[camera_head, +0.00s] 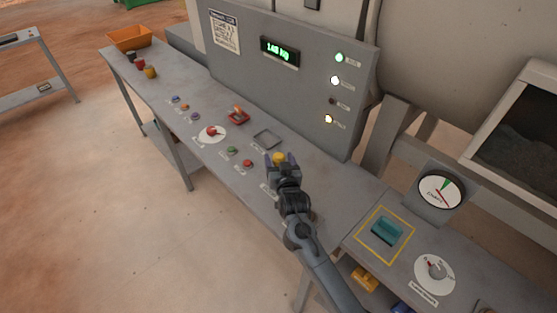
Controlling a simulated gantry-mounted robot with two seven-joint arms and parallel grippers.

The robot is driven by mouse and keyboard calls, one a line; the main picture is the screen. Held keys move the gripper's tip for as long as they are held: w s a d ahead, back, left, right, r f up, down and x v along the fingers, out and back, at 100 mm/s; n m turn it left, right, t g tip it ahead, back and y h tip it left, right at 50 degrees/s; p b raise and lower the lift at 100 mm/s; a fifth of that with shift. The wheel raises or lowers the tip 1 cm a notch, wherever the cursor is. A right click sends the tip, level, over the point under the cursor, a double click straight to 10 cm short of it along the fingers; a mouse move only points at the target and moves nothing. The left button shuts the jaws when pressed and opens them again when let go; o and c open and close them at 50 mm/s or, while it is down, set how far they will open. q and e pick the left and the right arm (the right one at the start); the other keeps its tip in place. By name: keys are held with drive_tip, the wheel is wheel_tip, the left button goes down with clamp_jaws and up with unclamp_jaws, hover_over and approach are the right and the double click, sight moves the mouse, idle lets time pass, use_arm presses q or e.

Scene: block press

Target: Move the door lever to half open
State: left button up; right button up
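My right gripper (280,160) reaches in from the lower right over the control table. Its two fingers are spread apart, pointing away from me. A yellow ball knob (279,157) shows between the fingertips and looks like the top of a lever. The lever's shaft and base are hidden by the gripper, and its label is too small to read. I cannot tell whether the fingers touch the knob. My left gripper is not in view.
Behind stands a grey panel with a green display (280,51). A teal block (387,230) and a round gauge (441,190) are at right.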

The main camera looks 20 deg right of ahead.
drive_tip(key=shift+r, duration=0.1)
drive_tip(key=shift+s+a, duration=0.2)
drive_tip(key=shift+s, duration=0.3)
drive_tip(key=p+v, duration=0.1)
drive_tip(key=v, duration=0.8)
drive_tip(key=shift+s, duration=0.4)
drive_tip(key=shift+r, duration=0.1)
